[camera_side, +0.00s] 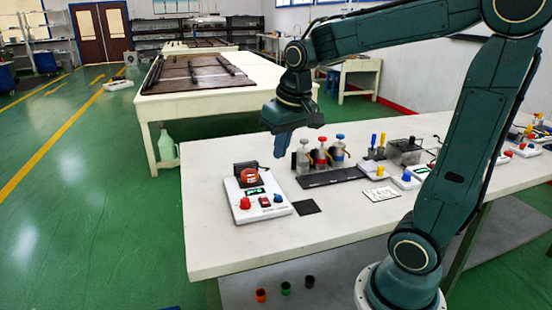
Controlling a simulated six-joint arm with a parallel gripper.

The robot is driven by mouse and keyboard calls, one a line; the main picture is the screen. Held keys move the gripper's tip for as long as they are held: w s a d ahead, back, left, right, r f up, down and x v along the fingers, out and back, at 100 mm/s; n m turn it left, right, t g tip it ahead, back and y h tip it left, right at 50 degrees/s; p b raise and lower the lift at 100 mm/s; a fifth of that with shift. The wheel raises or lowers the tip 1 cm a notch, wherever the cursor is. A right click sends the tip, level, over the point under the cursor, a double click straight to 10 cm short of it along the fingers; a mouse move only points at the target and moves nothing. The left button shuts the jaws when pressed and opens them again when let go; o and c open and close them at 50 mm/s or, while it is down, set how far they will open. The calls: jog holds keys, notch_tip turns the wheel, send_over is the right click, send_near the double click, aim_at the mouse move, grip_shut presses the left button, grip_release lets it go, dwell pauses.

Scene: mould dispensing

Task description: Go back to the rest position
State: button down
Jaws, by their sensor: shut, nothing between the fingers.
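My gripper (282,146) is shut and empty. It points down in the air above the white table (240,265), near its far edge.
A black square (306,207) and a white patterned card (381,194) lie on the table. Screwdriver-like tools (378,144) and a dark mesh box (403,151) stand further right. Small cups (285,288) sit below the table's front edge. The table's front left is clear.

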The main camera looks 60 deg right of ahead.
jog(key=s+a+n+t, duration=0.2)
jog(key=s+a+n, duration=0.2)
jog(key=s+a, duration=0.4)
jog(key=s, duration=0.4)
jog(key=shift+s+a+r+t+y, duration=0.15)
jog(key=shift+s+r+t+y, duration=0.1)
jog(key=shift+t+y, duration=0.15)
